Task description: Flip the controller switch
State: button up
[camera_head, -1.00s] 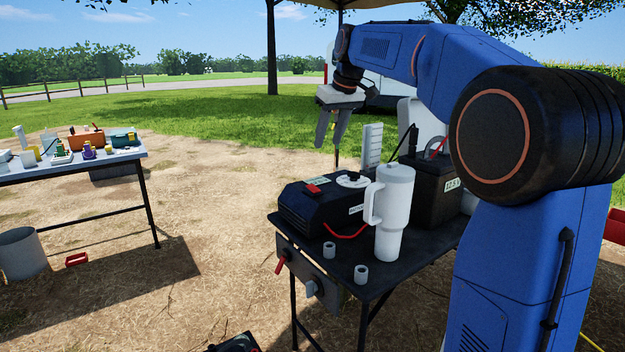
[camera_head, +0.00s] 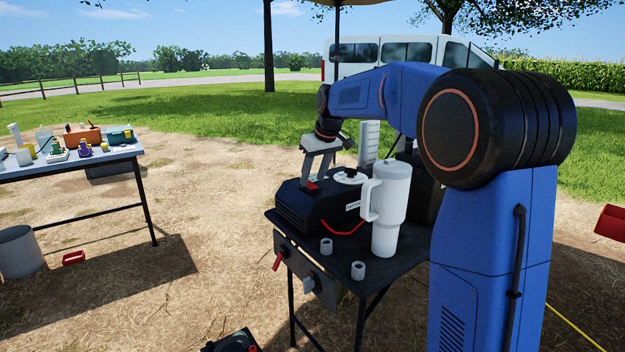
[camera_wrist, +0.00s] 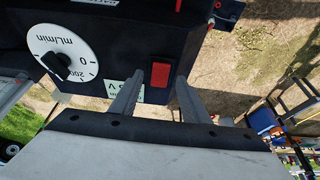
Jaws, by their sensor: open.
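The black controller box (camera_head: 300,207) sits on the dark table, with a red rocker switch (camera_head: 311,187) on its top. The switch also shows in the wrist view (camera_wrist: 160,74), just ahead of the fingertips. A white dial (camera_wrist: 62,52) marked mL/min is beside it; in the head view the dial (camera_head: 349,177) is right of the switch. My gripper (camera_head: 317,180) points down over the switch. Its two fingers are apart with nothing between them, as the wrist view shows (camera_wrist: 158,92). I cannot tell whether a fingertip touches the switch.
A large white mug (camera_head: 392,210) stands right of the controller. Two small grey cups (camera_head: 326,247) sit at the table's front. A white rack-like part (camera_head: 369,142) stands behind. Red and grey valve handles (camera_head: 279,260) hang on the front panel. Another table (camera_head: 75,168) stands at the left.

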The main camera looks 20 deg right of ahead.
jog(key=shift+x, duration=0.75)
jog(key=c, duration=1.1)
jog(key=shift+o, duration=0.2)
jog(key=shift+w, duration=0.15)
jog(key=shift+w+a+g, duration=0.1)
jog(key=shift+w+g, duration=0.1)
jog(key=shift+g, duration=0.5)
jog(key=shift+w+a+r+g+h, duration=0.15)
jog(key=shift+g+h, duration=0.2)
jog(key=shift+g, duration=0.35)
jog(key=shift+w+d+g+h, duration=0.1)
jog(key=shift+w+g+h, duration=0.2)
jog(key=shift+g, duration=0.4)
jog(key=shift+s, duration=0.1)
